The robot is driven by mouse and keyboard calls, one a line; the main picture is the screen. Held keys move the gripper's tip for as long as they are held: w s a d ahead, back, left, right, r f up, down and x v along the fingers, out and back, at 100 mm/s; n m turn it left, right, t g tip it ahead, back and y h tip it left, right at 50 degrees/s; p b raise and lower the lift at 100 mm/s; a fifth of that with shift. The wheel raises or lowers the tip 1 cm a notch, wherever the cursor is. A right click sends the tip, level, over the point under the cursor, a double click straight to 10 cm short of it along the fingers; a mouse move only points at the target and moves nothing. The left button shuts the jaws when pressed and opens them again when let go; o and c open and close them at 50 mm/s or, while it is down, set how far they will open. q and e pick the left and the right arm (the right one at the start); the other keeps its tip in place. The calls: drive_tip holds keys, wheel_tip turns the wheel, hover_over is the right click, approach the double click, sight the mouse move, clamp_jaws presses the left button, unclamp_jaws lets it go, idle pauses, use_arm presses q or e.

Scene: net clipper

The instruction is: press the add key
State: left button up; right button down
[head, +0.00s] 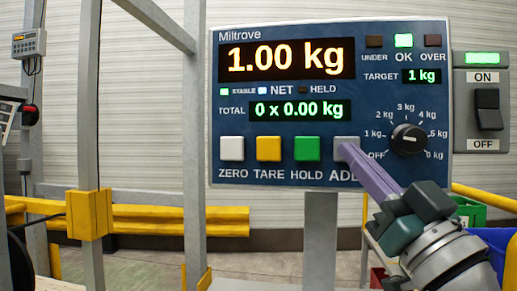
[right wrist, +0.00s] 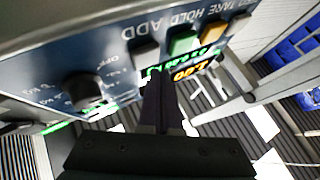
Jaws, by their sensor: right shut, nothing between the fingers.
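The blue Miltrove scale panel (head: 286,190) faces me. Its grey add key (head: 341,141) is the rightmost of the row of keys, above the label ADD. My right gripper (head: 347,150) is shut and empty; its purple-grey fingers reach up from the lower right and their tips overlap the key's lower right part. In the right wrist view the add key (right wrist: 146,50) is just beyond the fingertips (right wrist: 158,78); I cannot tell whether they touch. The display reads 1.00 kg and the total reads 0 x 0.00 kg. STABLE, NET and OK are lit. My left gripper is out of view.
The white zero (head: 232,149), yellow tare (head: 268,149) and green hold (head: 306,149) keys sit to the left. A black dial (head: 408,139) is right of the add key. An ON/OFF switch (head: 488,110) stands further right. Yellow rails (head: 180,219) run behind.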

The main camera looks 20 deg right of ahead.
idle(0.7)
drive_tip(key=shift+w+d, duration=0.25)
drive_tip(key=shift+w, duration=0.1)
drive_tip(key=shift+w+d, duration=0.2)
drive_tip(key=shift+w, duration=0.15)
idle(0.6)
drive_tip(key=shift+s+a, duration=0.2)
drive_tip(key=shift+s, duration=0.05)
drive_tip(key=shift+s+a+p, duration=0.25)
drive_tip(key=shift+s+p, duration=0.1)
drive_tip(key=shift+s, duration=0.15)
